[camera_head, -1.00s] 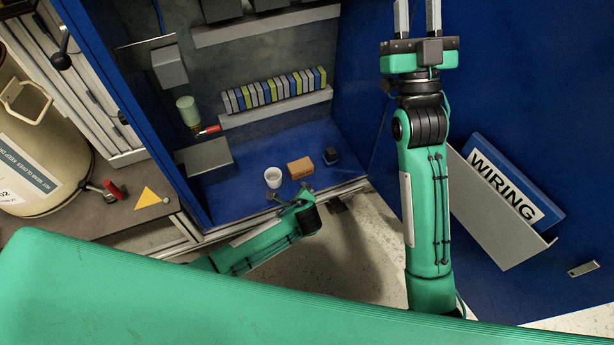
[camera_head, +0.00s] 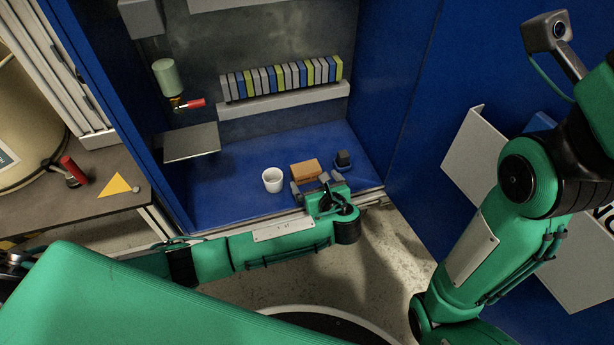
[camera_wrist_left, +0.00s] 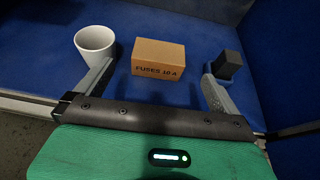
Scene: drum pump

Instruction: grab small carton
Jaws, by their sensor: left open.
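The small carton (camera_head: 306,168) is a brown box lying on the blue cabinet floor. In the left wrist view the carton (camera_wrist_left: 158,57) faces me with the print "FUSES 10 A". My left gripper (camera_head: 316,184) is open at the cabinet's front edge, just before the carton. In the left wrist view its fingers (camera_wrist_left: 158,74) are spread wider than the carton, which appears between the tips with a gap on each side. My right arm stands at the right of the head view; its fingers are out of frame.
A white cup (camera_head: 272,180) stands close left of the carton, near the left finger in the wrist view (camera_wrist_left: 95,43). A dark block on a blue base (camera_head: 343,160) sits to the right. A grey ledge (camera_head: 191,142) juts out at left. The cabinet's right wall (camera_head: 372,100) is near.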

